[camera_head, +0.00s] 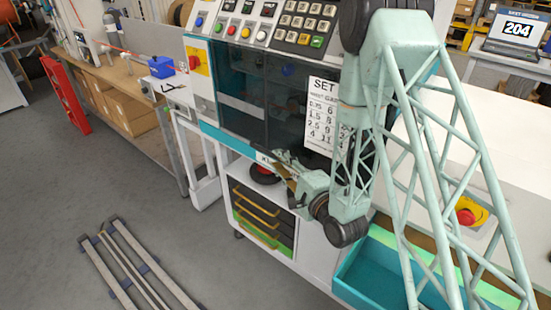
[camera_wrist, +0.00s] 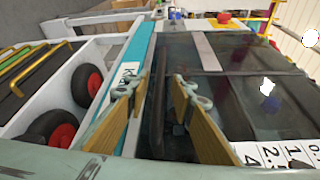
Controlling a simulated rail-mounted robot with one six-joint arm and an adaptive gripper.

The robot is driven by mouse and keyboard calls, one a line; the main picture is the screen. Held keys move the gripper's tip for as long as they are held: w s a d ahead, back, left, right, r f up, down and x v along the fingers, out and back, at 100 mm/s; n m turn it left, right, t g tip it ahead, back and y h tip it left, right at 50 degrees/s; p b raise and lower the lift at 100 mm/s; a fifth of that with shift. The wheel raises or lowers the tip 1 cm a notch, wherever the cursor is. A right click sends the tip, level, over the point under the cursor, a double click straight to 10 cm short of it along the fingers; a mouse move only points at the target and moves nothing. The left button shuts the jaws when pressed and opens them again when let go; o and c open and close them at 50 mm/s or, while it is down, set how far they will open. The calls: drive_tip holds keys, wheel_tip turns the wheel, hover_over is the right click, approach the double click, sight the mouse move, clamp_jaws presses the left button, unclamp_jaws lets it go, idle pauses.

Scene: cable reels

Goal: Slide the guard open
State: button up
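The guard is a dark see-through panel (camera_head: 285,105) on the front of the machine, under the button panel. In the wrist view its dark surface (camera_wrist: 230,95) fills the middle and right. My gripper (camera_head: 284,162) is at the guard's lower edge in the head view. In the wrist view my gripper (camera_wrist: 158,82) is open, with its two tan fingers apart. A dark narrow bar (camera_wrist: 158,95), which looks like the guard's handle, lies between the fingers with gaps on both sides. I cannot tell how deep the fingers reach around it. My arm hides part of the guard's right side.
A white settings sheet (camera_head: 320,110) is on the guard's right. Below stands a cabinet with dark trays (camera_head: 262,218) and black-and-red wheels (camera_wrist: 87,86). A teal bin (camera_head: 385,270) is at lower right. A yellow-and-red switch (camera_head: 196,61) is left of the guard.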

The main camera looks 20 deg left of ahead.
drive_tip(key=shift+x, duration=1.45)
drive_tip(key=shift+c, duration=0.7)
clamp_jaws()
